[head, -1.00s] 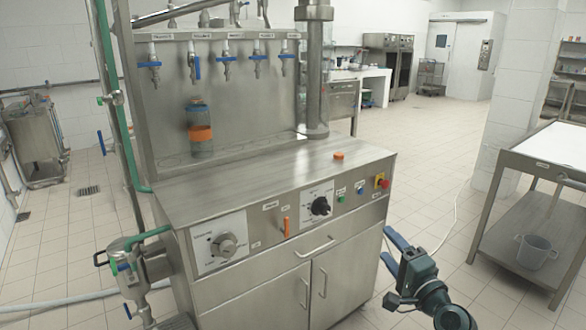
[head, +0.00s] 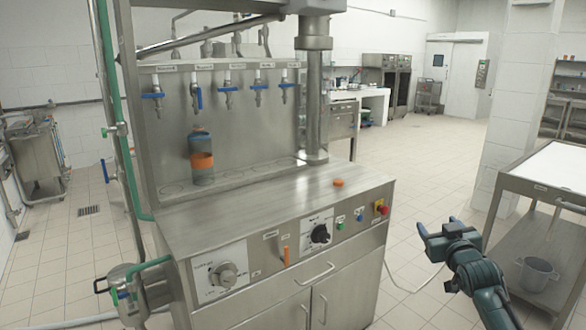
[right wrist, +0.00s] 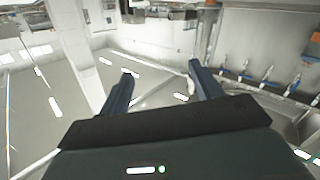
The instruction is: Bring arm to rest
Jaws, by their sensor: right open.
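My right gripper (head: 440,232) is open and empty in the head view, in free air to the right of the cup filler machine (head: 290,220). Its two fingers point away from me, apart from each other, and touch nothing. The right wrist view also shows the open fingers (right wrist: 158,88) with only floor and wall beyond them. A bottle (head: 201,155) with an orange band stands upright on the machine's back ledge, below the taps (head: 227,97). My left gripper is in neither view.
A metal side table (head: 545,170) with a grey bucket (head: 538,272) on its lower shelf stands to the right, near my right arm. An orange cap (head: 338,183) lies on the machine's top. Tiled floor (head: 425,165) lies open between machine and table.

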